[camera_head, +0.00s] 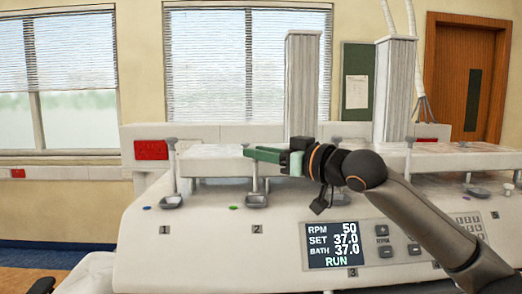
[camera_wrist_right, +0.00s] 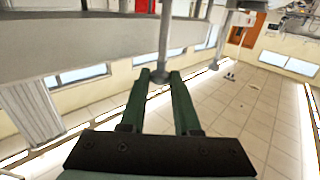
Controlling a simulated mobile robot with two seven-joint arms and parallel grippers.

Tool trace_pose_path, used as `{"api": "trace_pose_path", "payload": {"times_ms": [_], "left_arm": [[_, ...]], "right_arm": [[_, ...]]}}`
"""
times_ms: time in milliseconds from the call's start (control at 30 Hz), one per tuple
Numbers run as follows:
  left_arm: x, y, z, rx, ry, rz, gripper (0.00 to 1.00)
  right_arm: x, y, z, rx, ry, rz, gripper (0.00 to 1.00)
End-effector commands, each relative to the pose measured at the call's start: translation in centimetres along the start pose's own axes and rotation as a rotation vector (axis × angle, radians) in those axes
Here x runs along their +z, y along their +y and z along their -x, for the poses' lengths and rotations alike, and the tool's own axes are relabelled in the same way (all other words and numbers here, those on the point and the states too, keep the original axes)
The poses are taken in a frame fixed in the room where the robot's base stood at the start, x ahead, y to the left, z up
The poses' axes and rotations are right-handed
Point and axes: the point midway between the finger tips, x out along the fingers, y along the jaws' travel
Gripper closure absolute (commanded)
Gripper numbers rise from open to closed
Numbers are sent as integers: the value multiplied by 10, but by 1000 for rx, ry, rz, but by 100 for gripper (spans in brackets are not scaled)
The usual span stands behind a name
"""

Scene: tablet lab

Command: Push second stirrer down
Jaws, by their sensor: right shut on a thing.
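My left gripper is not clearly seen.
The first stirrer (camera_head: 171,170) stands to the left, its knob showing on top. The display (camera_head: 333,245) reads RPM 50 and RUN. Two tall pale columns (camera_head: 302,85) rise behind.

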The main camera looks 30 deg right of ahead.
Motion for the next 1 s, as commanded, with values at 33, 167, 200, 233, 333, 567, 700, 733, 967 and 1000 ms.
{"api": "trace_pose_path", "payload": {"times_ms": [33,167,200,233,333,567,700,733,967,1000], "left_arm": [[9,-1,-8,0,-1,0,50],[14,-1,-12,0,-1,0,50],[13,-1,-12,0,-2,0,50],[13,-1,-11,0,-2,0,50],[12,-1,-10,0,-2,0,50],[12,-1,-10,0,-2,0,50],[12,-1,-10,0,-1,0,50],[12,-1,-10,0,-1,0,50],[12,-1,-10,0,-1,0,50],[12,-1,-10,0,-1,0,50]], "right_arm": [[16,0,0,-1,-3,0,100],[23,0,0,0,-2,0,100],[22,0,0,0,-1,0,100],[22,0,0,0,-1,0,100],[21,0,0,0,-1,0,100],[20,0,0,0,-1,0,55],[20,0,0,0,-1,0,42],[20,0,0,1,-1,0,42],[20,1,0,2,0,0,42],[20,1,0,2,0,1,42]]}}
